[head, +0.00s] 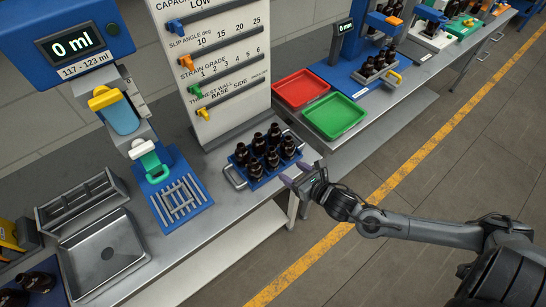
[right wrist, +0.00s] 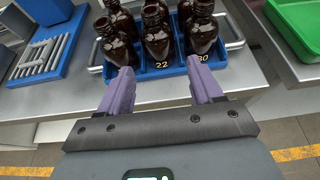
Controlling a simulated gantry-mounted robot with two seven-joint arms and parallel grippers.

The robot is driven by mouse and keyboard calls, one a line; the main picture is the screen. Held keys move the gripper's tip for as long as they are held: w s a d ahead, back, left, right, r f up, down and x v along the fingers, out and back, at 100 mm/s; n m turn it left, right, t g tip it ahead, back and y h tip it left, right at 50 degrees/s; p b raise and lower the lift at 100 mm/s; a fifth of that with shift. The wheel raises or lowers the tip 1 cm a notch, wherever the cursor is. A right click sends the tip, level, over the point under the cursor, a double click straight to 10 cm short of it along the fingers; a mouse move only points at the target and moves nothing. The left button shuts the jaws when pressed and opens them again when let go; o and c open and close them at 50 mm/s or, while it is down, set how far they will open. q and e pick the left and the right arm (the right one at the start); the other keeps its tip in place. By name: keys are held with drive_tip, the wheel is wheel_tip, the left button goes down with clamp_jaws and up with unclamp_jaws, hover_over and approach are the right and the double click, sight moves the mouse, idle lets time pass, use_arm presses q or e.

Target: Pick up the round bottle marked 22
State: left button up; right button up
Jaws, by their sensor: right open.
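Several dark amber bottles stand upright in a blue rack (head: 240,176) with wire handles. In the right wrist view, the bottle above the number 22 (right wrist: 158,38) is in the middle of the near row. The number is on the rack's front edge (right wrist: 162,65). In the head view this appears to be the middle bottle of the near row (head: 272,161). My right gripper (head: 293,172) is open and empty at the rack's front side; its purple fingers (right wrist: 161,86) point toward this bottle from short of it. My left gripper is not in view.
Neighbouring bottles flank it closely; the right one (right wrist: 201,32) stands above the number 30. A green tray (head: 335,117) and a red tray (head: 301,88) lie to the right. A blue barred stand (head: 180,203) is at left. The floor before the bench is clear.

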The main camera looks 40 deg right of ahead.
sight(277, 162)
drive_tip(key=shift+x, duration=4.95)
drive_tip(key=shift+a+r, duration=0.1)
drive_tip(key=shift+a, duration=0.1)
drive_tip(key=c, duration=0.7)
